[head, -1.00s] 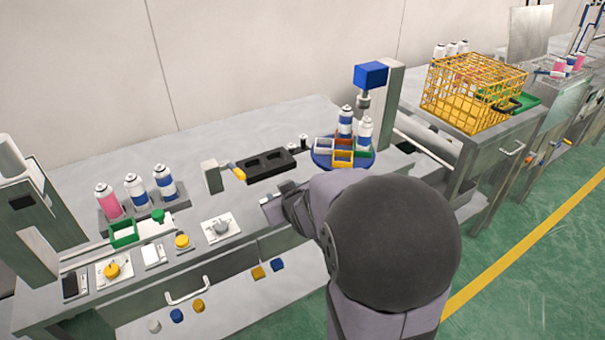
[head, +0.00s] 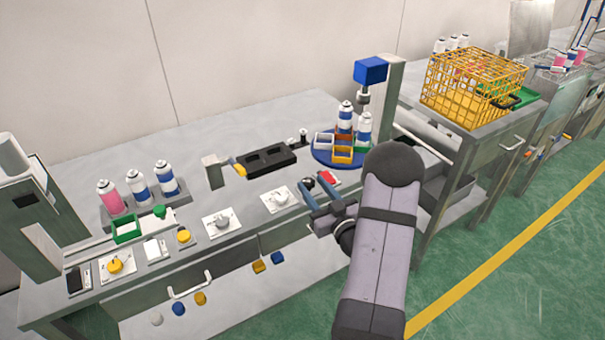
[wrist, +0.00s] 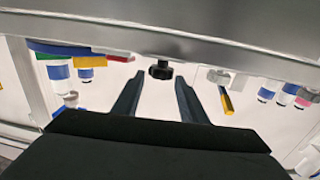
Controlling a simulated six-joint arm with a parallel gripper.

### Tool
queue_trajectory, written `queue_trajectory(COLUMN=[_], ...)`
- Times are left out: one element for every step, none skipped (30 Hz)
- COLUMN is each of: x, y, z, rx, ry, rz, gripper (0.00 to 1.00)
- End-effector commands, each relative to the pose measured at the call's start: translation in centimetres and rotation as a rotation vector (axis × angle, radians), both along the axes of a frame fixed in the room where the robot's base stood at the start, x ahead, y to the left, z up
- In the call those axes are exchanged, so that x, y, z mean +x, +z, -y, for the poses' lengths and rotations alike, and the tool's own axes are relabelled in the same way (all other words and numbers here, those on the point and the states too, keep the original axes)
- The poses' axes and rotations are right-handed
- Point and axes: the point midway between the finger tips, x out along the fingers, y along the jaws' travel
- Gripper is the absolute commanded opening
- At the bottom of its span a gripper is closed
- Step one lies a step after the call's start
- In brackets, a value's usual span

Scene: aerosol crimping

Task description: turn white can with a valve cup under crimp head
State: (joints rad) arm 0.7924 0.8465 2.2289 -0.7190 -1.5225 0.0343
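Two white cans with blue bands, one (head: 345,119) behind the other (head: 363,132), stand on the blue round turntable (head: 324,160) near the crimp head (head: 363,100). I cannot tell which has a valve cup. Colored compartment boxes (head: 343,155) share the turntable. My gripper (head: 315,187) is open at the bench's front edge, in front of the turntable. A black knob (head: 308,183) sits by its fingertips. In the wrist view the knob (wrist: 160,69) lies ahead, between the lines of the two open fingers (wrist: 159,77), apparently not held.
A red plate (head: 328,178) lies beside the knob. A black block with recesses (head: 266,163) lies left of the turntable. Several cans (head: 138,187) stand in a rack at left. A yellow wire basket (head: 475,88) stands on the right bench. Dials and switches line the front edge.

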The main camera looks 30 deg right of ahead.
Motion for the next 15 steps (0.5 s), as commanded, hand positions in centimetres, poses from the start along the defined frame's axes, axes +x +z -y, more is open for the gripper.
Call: queue_trajectory(x=[-0.1, -0.1, -0.1, -0.1, -0.1, 0.0, 0.0, 0.1, 0.3, 0.5, 0.8, 1.2, 1.5, 1.9, 2.4], y=[-0.5, -0.6, -0.6, -0.6, -0.6, -0.5, -0.5, -0.5, -0.5, -0.5, -0.4, -0.4, -0.4, -0.4, -0.4], z=[0.0, 0.0, 0.0, 0.0, 0.0, 0.0, 0.0, 0.0, 0.0, 0.0, 0.0, 0.0, 0.0, 0.1, 0.1], rx=[0.007, 0.009, 0.01, 0.011, 0.011, 0.01, 0.01, 0.01, 0.009, 0.009, 0.008, 0.008, 0.008, 0.008, 0.009], ry=[0.0, 0.0, 0.001, 0.001, 0.001, 0.001, 0.001, 0.001, 0.001, 0.001, 0.002, 0.003, 0.003, 0.003, 0.003], rz=[0.0, 0.0, 0.001, 0.001, 0.001, 0.001, 0.001, 0.001, 0.001, 0.001, 0.001, 0.001, 0.001, 0.0, 0.0], gripper=[0.39, 0.39, 0.39, 0.39, 0.39, 0.39, 0.39, 0.39, 0.39, 0.39, 0.39, 0.39, 0.39, 0.39, 0.39])
